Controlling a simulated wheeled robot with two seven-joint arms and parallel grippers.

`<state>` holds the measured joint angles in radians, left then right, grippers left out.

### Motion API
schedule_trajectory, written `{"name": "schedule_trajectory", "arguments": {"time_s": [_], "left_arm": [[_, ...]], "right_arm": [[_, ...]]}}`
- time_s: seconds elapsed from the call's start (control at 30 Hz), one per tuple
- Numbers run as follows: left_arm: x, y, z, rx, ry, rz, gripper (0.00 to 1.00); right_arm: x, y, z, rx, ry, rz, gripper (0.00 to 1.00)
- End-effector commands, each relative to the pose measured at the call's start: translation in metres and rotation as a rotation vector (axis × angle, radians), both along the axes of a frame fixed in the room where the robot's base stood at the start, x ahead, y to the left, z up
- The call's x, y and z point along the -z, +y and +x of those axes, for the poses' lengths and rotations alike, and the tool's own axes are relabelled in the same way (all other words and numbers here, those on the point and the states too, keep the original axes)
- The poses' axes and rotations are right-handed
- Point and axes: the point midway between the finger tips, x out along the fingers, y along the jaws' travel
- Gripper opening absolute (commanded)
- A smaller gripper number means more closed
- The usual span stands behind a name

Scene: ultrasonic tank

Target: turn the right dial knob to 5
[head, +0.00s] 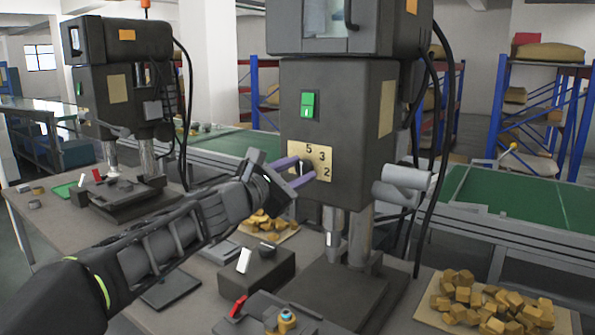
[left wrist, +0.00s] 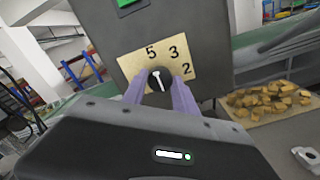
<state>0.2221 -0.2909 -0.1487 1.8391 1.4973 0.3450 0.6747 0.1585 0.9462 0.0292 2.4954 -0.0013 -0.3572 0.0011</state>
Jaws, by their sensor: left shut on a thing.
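The dial knob is a dark round knob with a white pointer mark; in the left wrist view the knob (left wrist: 158,80) sits on a tan dial plate (left wrist: 190,58) printed with 5, 3 and 2. The mark runs from upper left to lower right. In the head view the dial plate (head: 324,148) is on the front of the nearer grey drill press (head: 345,190). My left gripper (head: 297,173) has its purple fingers on either side of the knob and is shut on it; they also show in the left wrist view (left wrist: 160,92). My right gripper is not in view.
A green switch (head: 307,105) sits above the dial plate. A second machine (head: 120,85) stands at the left. Brown pieces lie on a tray (head: 428,318) at the right. A dark block (head: 254,268) and a vise with a red part (head: 238,305) are below my arm.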

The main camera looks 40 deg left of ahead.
Motion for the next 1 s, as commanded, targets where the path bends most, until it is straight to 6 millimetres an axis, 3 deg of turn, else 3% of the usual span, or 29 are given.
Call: {"name": "schedule_trajectory", "arguments": {"time_s": [0.4,0.43,0.7,1.0], "left_arm": [[0.0015,0.0001,0.0002,0.000,0.002,-0.012,0.00],[0.0015,0.0001,0.0002,0.000,0.002,-0.012,0.35],[0.0009,0.0000,0.0001,0.000,0.001,-0.010,0.56],[0.0000,0.0001,-0.0030,0.000,0.000,-0.010,0.56]], "right_arm": [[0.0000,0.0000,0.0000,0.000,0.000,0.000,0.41],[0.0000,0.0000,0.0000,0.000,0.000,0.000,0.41],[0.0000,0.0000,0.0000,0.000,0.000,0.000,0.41],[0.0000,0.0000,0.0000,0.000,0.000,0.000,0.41]]}}
